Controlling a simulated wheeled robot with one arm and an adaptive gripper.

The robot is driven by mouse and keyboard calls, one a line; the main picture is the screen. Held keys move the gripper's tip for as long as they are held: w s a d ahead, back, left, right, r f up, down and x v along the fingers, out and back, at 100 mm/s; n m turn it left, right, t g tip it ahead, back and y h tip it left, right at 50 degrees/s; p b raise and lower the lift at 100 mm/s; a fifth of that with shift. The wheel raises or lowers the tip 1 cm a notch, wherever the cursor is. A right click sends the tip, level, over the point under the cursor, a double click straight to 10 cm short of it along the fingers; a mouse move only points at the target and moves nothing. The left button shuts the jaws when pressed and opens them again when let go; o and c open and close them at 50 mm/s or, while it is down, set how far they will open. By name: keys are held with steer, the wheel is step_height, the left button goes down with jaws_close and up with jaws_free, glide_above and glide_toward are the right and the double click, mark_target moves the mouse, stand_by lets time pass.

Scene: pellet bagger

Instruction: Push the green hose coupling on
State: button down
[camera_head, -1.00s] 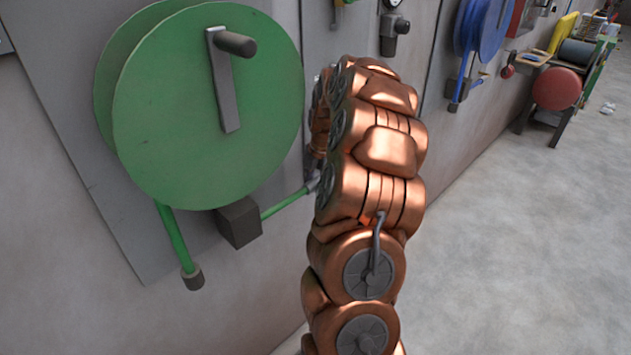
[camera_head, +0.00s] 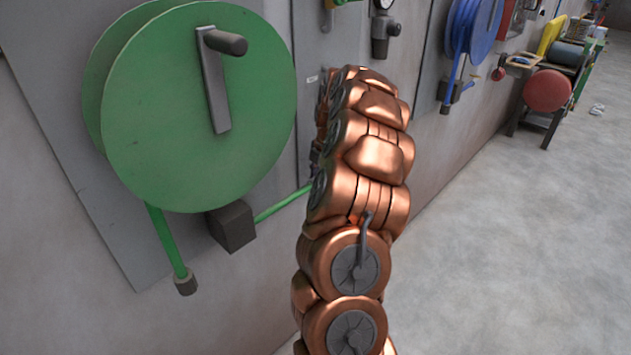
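A large green hose reel (camera_head: 160,110) with a grey crank hangs on a wall panel at the left. A green hose (camera_head: 167,243) hangs from it and ends in a dark grey end piece (camera_head: 186,285). A second green hose length (camera_head: 283,204) runs from a dark block (camera_head: 232,226) under the reel up to the right, and passes behind my copper-coloured arm. The far end of this length is hidden, so I cannot see a coupling there. My gripper is hidden behind my arm, and I cannot tell what it touches or holds.
A gauge with a dark fitting (camera_head: 382,33) is on the wall above my arm. A blue hose reel (camera_head: 472,28) hangs farther right. A stand with a red round end (camera_head: 547,91) is by the wall.

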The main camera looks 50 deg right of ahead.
steer(key=shift+d+r, duration=0.15)
steer(key=shift+d, duration=0.05)
steer(key=c, duration=1.1)
jaws_free()
steer(key=shift+d, duration=0.1)
steer(key=o, duration=0.3)
steer(key=shift+o, duration=0.2)
step_height(320, 180, up, 12)
steer(key=s, duration=0.2)
steer(key=shift+s+f, duration=0.2)
steer(key=shift+s, duration=0.1)
